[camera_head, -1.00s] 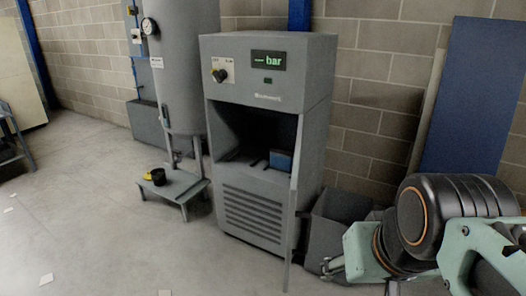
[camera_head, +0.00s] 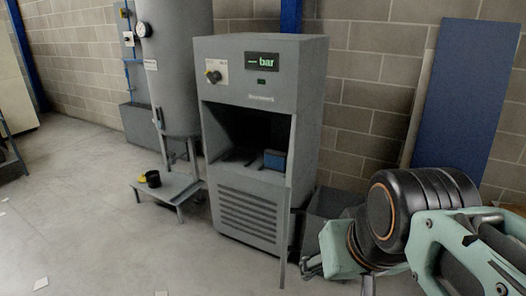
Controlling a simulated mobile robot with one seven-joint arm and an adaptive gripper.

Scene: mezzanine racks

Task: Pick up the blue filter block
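The blue filter block (camera_head: 275,160) sits inside the open compartment of the grey cabinet (camera_head: 252,205), on the right side of its floor. It is small and box-shaped. The cabinet door stands open, seen nearly edge-on at the front right. My arm reaches in from the lower right. My gripper (camera_head: 309,268) is at the arm's left end, low and to the right of the cabinet, apart from the block. Its fingers are small and partly hidden, so I cannot tell whether they are open.
A low stand (camera_head: 172,187) with a black cup (camera_head: 153,179) and a small yellow item is left of the cabinet, by a grey tank (camera_head: 172,75). A grey bin (camera_head: 328,203) stands right of the cabinet. A blue panel (camera_head: 465,95) leans on the wall.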

